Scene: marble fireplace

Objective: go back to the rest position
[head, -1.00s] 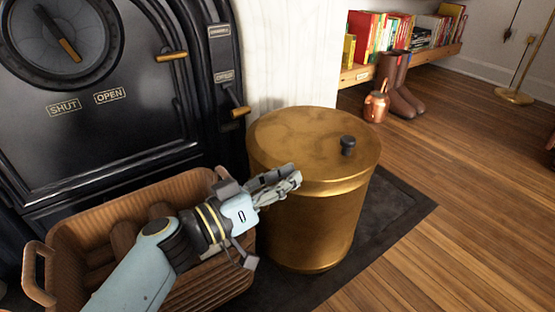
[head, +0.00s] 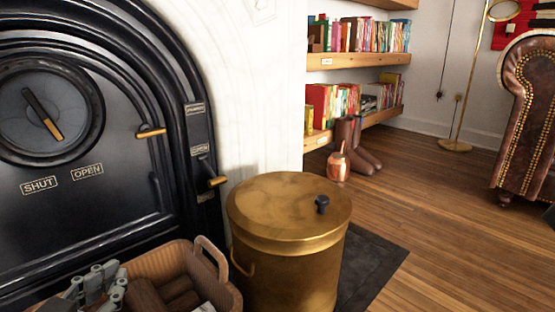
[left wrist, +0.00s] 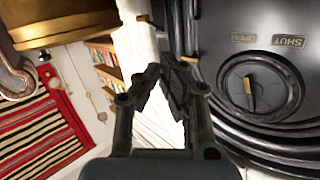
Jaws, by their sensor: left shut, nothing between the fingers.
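My left gripper (head: 98,288) shows at the lower left of the head view, in front of the left part of the wicker basket (head: 172,256). It is shut and empty. Its fingers fill the middle of the left wrist view (left wrist: 163,68), with nothing between them. I cannot tell its height above the basket. My right gripper is in neither view.
A black stove (head: 100,215) with a round dial stands on the left. A lidded brass bin (head: 285,225) stands right of the basket. A copper jug (head: 338,165), boots (head: 365,160) and bookshelves are farther back. Wooden floor (head: 450,225) lies clear on the right.

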